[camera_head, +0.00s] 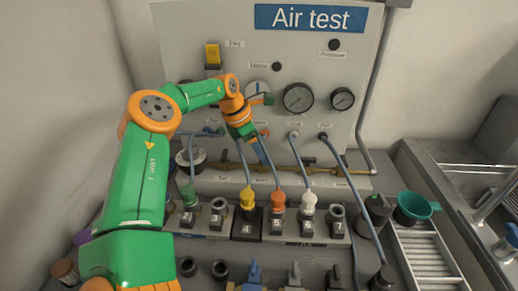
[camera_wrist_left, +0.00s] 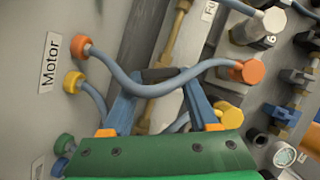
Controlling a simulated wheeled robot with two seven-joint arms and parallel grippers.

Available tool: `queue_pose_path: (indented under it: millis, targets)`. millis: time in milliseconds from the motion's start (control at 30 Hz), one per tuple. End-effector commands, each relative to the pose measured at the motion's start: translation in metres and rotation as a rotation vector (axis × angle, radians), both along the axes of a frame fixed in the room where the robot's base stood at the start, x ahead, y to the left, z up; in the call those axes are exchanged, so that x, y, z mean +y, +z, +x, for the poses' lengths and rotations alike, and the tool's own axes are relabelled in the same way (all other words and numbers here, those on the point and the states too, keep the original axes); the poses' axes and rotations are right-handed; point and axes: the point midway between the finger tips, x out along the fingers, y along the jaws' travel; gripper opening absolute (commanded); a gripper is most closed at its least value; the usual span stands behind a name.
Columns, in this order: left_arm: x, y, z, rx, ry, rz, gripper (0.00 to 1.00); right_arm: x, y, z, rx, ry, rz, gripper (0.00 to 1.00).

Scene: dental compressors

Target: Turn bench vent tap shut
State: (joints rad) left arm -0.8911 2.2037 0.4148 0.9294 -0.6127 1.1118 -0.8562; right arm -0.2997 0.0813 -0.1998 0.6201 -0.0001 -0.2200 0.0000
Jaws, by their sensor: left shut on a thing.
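My left gripper (camera_head: 264,160) reaches down in front of the panel, at the brass pipe (camera_head: 228,167) along the panel's foot. In the left wrist view its two blue fingers (camera_wrist_left: 164,82) stand on either side of a dark bar-like piece, apparently the vent tap's handle (camera_wrist_left: 160,74), and are shut on it. A grey-blue hose crosses in front of the fingers and partly hides the grip. The tap's body and exact angle cannot be made out. My right gripper is in neither view.
Hoses run from the panel (camera_head: 215,100) to numbered sockets with yellow (camera_head: 247,198), orange (camera_head: 278,201) and white (camera_head: 309,201) connectors, close around my left gripper. Two gauges (camera_head: 298,97) sit above. A green funnel (camera_head: 415,207) stands at right.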

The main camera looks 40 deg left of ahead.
Motion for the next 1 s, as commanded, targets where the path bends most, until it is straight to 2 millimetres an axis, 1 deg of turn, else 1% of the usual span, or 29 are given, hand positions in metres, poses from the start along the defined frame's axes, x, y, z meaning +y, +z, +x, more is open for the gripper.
queue_pose_path:
  millis: [333,900,933,967,1000]
  targets:
    - [0.0011,0.0010,0.0015,-0.003,-0.136,0.003,0.04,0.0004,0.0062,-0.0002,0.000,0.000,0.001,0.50]
    - [0.0012,0.0003,0.0015,-0.002,-0.164,0.001,0.04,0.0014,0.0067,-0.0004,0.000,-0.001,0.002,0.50]
    - [0.0012,0.0003,0.0015,-0.002,-0.164,0.001,0.65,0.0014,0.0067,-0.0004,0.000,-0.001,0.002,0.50]
    - [0.0012,0.0003,0.0015,-0.002,-0.164,0.001,0.73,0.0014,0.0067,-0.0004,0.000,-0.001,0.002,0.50]
    - [0.0012,0.0003,0.0014,-0.002,-0.164,0.001,0.84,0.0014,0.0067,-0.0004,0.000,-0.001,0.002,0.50]
